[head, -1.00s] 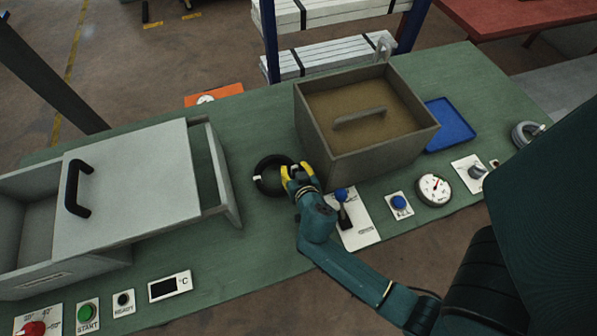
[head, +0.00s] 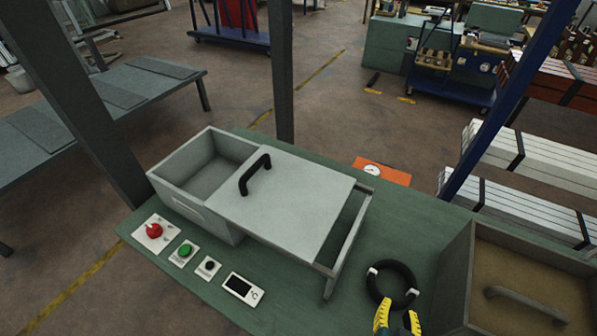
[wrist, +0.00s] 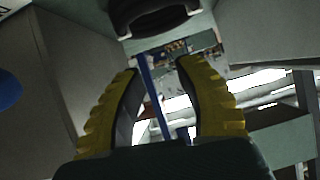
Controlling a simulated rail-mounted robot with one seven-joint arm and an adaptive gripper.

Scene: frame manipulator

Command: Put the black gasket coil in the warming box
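The black gasket coil (head: 401,267), a ring with two white clips, shows on the green bench in the head view, right of the warming box. It also shows at the top of the wrist view (wrist: 155,17), past my fingertips. The warming box (head: 212,222) is light grey. Its flat lid (head: 285,203) with a black handle (head: 254,174) sits partly slid aside, leaving the left part of the box uncovered and empty-looking. My gripper (head: 397,318) has yellow fingers just below the coil in the head view. In the wrist view my gripper (wrist: 160,72) is open with nothing between its fingers.
A brown-topped box (head: 530,270) with a handle stands right of the coil. A red knob (head: 154,230), green button (head: 185,251), black button (head: 208,266) and display (head: 242,288) line the bench front. An orange plate (head: 382,172) lies at the back.

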